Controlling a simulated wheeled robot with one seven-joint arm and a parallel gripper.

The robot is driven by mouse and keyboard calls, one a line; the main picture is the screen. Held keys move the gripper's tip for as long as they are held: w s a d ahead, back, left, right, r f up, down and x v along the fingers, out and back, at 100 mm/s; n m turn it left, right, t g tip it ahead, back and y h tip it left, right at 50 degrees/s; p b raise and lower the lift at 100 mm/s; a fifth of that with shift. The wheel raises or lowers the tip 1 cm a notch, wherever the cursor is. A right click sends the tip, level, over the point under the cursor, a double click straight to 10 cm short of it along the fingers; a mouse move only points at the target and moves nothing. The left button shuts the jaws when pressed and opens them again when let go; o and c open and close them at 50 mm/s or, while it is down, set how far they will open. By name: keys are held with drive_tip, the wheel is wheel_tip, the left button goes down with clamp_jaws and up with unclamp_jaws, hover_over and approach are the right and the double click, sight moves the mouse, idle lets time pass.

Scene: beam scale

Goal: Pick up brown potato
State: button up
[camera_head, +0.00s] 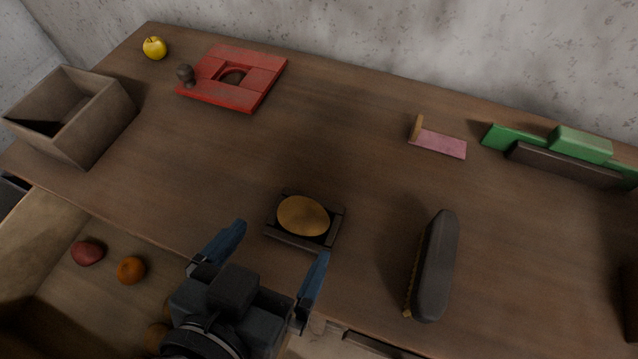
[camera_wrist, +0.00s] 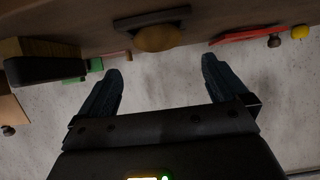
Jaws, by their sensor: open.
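The brown potato (camera_head: 303,216) lies in a small dark square tray (camera_head: 290,240) near the front edge of the table. My gripper (camera_head: 272,254) is open and empty, just in front of the tray and apart from the potato. In the wrist view the picture is upside down; the potato (camera_wrist: 158,38) shows beyond and between the two blue fingers of my gripper (camera_wrist: 162,75).
A dark brush (camera_head: 435,265) lies right of the tray. A red frame (camera_head: 235,78), yellow apple (camera_head: 155,48) and open box (camera_head: 100,125) are at the left. A pink piece (camera_head: 440,144) and green blocks (camera_head: 580,145) are at the back right. An open drawer with fruit (camera_head: 130,270) is below.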

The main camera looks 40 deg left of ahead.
sight(300, 220)
drive_tip(key=shift+x, duration=1.15)
drive_tip(key=x, duration=0.5)
drive_tip(key=shift+w+d+f+p, duration=0.15)
drive_tip(key=shift+w+f+p, duration=0.05)
drive_tip(key=shift+f+p, duration=0.2)
drive_tip(key=shift+r, duration=0.1)
drive_tip(key=shift+c, duration=0.2)
drive_tip(key=c, duration=1)
